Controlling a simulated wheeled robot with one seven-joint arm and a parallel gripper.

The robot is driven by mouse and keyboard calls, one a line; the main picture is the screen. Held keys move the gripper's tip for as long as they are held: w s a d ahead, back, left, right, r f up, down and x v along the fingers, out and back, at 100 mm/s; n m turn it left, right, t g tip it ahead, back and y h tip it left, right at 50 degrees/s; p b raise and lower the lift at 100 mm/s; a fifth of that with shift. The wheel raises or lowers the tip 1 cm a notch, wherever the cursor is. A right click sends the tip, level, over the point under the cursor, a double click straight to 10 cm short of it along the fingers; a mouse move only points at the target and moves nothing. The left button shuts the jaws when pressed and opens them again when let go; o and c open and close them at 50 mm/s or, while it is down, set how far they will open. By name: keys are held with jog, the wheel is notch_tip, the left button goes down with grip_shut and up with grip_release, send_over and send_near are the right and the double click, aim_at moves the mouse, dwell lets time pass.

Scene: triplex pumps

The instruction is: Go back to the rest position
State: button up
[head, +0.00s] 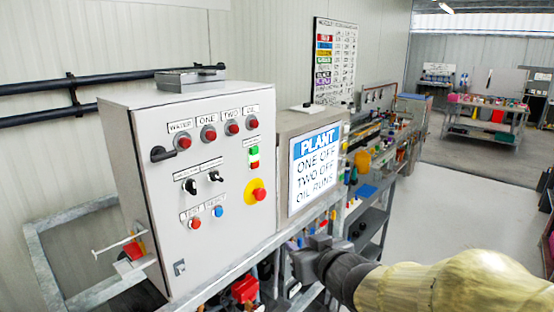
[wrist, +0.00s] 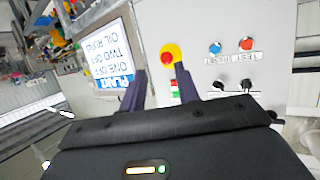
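My gripper (head: 312,250) is in front of the lower right of the grey control panel (head: 215,170) in the head view, below the plant sign (head: 315,168). In the wrist view its two dark fingers stand apart with nothing seen between them (wrist: 160,82). The panel appears upside down there. The red emergency stop on its yellow plate (wrist: 171,54) lies just beyond the fingertips, and I cannot tell the exact distance. It also shows in the head view (head: 258,194). The panel has a lever switch (head: 163,153), two black knobs and several lamps.
A metal frame rail (head: 250,258) runs under the panel. Crowded shelves (head: 375,205) stand behind my arm, and a workbench (head: 490,120) is farther back. Pale floor (head: 440,215) is open to the right of the shelves. A red machine part (head: 245,288) sits low in front.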

jog(key=s+d+f+m+g+h, duration=0.3)
jog(key=s+d+f+g+h, duration=0.15)
jog(key=d+f, duration=0.5)
jog(key=s+f+m+g+h, duration=0.1)
jog(key=s+f+g, duration=0.5)
jog(key=s+f, duration=0.3)
jog(key=shift+s+d+m, duration=0.15)
jog(key=shift+d+m, duration=0.25)
jog(key=shift+d, duration=0.05)
jog(key=shift+c, duration=0.2)
dwell(0.3)
grip_shut()
dwell(1.6)
